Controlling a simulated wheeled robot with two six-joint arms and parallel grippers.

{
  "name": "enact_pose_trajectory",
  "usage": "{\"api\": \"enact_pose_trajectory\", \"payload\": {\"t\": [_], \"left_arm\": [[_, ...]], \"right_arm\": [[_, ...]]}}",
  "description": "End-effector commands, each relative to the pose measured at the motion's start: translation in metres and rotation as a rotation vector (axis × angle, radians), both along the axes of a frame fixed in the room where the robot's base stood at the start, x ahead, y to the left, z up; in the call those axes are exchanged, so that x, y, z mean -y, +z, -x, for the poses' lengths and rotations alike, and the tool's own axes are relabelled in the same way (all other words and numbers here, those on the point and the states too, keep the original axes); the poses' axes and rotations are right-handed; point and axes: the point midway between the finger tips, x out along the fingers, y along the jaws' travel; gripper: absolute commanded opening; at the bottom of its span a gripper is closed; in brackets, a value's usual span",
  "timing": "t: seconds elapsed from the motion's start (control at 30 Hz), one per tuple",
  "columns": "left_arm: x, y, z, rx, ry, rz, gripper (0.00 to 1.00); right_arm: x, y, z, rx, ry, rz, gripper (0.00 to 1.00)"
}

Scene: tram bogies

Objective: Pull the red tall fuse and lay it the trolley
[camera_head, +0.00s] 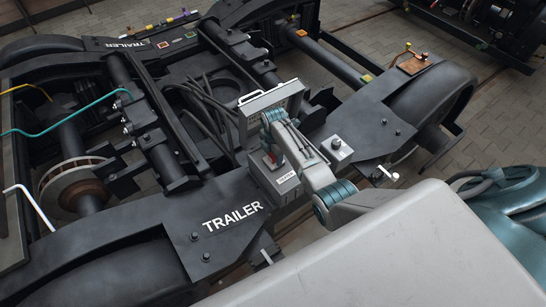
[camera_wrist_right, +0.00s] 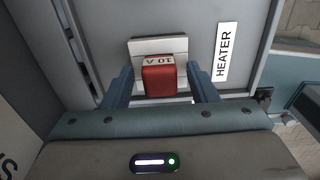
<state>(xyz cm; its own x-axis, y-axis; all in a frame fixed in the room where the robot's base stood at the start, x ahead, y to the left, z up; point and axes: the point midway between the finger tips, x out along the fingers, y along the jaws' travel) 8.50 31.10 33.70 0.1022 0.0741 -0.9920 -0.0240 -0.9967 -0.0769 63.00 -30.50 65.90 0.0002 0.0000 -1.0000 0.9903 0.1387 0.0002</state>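In the right wrist view, the fingers of my right gripper (camera_wrist_right: 161,90) are on either side of the fuse, with a gap on each side. The gripper is open and not holding it. In the head view my right gripper (camera_head: 272,148) is over the open box (camera_head: 285,184) on the bogie, with a small red part (camera_head: 271,160) showing below it. My left gripper is out of view. I cannot make out the trolley.
The box's raised lid (camera_head: 272,99) stands close behind the gripper. A HEATER label (camera_wrist_right: 227,52) is beside the fuse. The black bogie frame (camera_head: 190,225), marked TRAILER, surrounds the box. A small grey block with a knob (camera_head: 337,148) is to the right.

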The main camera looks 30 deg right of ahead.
Motion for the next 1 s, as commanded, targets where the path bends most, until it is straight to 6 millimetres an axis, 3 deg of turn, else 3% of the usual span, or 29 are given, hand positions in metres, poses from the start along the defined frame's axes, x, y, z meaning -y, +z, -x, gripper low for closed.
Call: {"api": "enact_pose_trajectory", "payload": {"t": [0.03,0.27,0.53,1.0], "left_arm": [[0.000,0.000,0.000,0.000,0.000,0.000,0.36],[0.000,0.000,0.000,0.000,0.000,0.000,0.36],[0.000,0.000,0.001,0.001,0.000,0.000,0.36],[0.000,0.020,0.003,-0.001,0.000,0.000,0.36]], "right_arm": [[0.000,0.000,0.000,0.000,0.000,0.000,0.45],[0.000,0.000,0.000,0.000,0.000,0.000,0.00],[0.000,0.000,0.000,0.000,0.000,0.000,0.00],[0.000,0.021,0.000,0.000,0.000,0.000,0.00]]}}
